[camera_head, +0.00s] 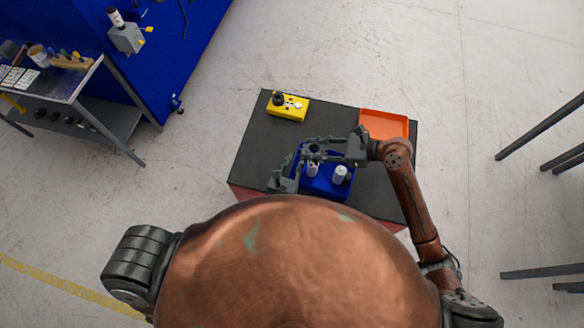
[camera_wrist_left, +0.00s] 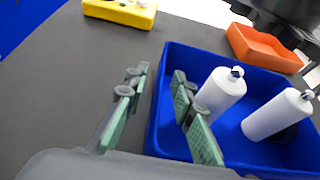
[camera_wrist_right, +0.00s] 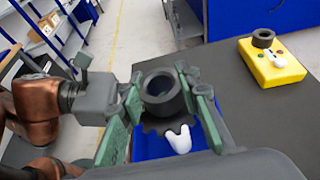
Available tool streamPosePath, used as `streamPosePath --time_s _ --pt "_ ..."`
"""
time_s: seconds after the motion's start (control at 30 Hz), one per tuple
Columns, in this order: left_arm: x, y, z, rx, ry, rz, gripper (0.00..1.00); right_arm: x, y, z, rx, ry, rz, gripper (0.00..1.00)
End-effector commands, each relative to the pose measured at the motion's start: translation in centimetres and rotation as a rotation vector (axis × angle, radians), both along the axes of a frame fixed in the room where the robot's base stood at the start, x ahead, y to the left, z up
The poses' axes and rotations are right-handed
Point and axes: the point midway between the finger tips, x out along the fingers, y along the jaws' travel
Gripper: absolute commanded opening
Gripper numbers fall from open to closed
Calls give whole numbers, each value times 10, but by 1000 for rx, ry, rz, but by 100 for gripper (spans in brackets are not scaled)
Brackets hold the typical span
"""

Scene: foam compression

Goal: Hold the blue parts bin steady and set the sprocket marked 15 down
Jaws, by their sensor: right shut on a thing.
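The blue parts bin (camera_head: 322,187) stands on the dark table top with two white bottles in it; it fills the right of the left wrist view (camera_wrist_left: 158,135). My left gripper (camera_head: 289,172) is open at the bin's left wall, one finger outside and one inside, with gaps to the wall in the left wrist view (camera_wrist_left: 160,110). My right gripper (camera_head: 335,148) is shut on a dark grey toothed sprocket with a round hub (camera_wrist_right: 160,112), held above the bin. It also shows in the head view (camera_head: 313,152). No number is readable on it.
A yellow block (camera_head: 288,108) with a dark round part and white pieces on it stands at the back left of the table (camera_head: 250,150). An orange tray (camera_head: 384,124) lies at the back right. The table between block and bin is clear.

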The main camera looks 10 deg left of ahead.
Motion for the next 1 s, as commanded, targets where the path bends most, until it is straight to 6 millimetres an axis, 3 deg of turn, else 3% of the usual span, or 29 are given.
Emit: streamPosePath --time_s 0.37,0.7,1.0 --pt "5 -1 -3 0 1 -1 23 0 0 1 2 -1 -1 0" --pt "5 -1 -3 0 1 -1 1 0 0 1 2 -1 -1 0" --pt "5 0 -3 0 1 0 0 0 0 1 2 -1 -1 0"
